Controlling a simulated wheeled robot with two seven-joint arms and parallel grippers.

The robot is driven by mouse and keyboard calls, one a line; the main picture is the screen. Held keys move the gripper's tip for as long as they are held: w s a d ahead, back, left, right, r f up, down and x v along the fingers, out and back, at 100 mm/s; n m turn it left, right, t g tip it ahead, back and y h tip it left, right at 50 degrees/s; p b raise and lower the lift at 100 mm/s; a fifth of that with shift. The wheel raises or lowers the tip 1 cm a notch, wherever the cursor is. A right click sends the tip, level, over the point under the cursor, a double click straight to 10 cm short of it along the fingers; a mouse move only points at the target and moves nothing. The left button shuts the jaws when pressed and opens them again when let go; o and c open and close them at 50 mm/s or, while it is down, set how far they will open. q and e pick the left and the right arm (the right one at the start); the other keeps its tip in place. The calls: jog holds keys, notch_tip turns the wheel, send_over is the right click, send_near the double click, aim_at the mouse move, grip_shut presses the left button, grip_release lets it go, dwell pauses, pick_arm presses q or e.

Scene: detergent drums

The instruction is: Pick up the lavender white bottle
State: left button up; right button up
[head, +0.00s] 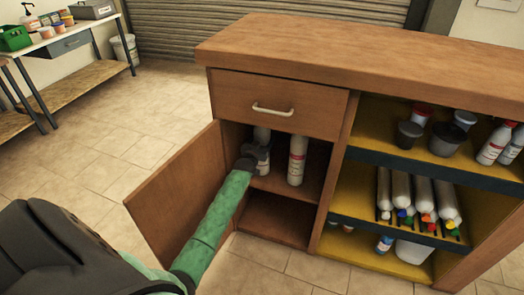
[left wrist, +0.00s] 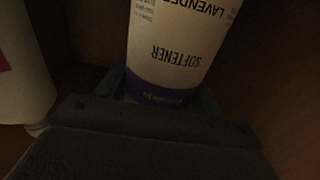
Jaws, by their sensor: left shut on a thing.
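The lavender white bottle (head: 262,134) stands inside the open left compartment of the wooden cabinet, partly hidden behind my left gripper (head: 255,158). In the left wrist view the bottle (left wrist: 180,55) shows a white label reading "LAVENDER" and "SOFTENER" upside down, with a purple band. My left gripper (left wrist: 160,95) is shut on it, its fingers on either side near the purple band. Whether the bottle touches the shelf is hidden. My right gripper is not in view.
A second white bottle (head: 297,160) with a red-marked label stands close on the right; a white bottle also shows at left in the left wrist view (left wrist: 22,70). The open door (head: 175,195) is left of my arm; a closed drawer (head: 275,103) is above.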

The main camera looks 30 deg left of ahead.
pick_arm(q)
jog(key=shift+r, duration=0.1)
grip_shut()
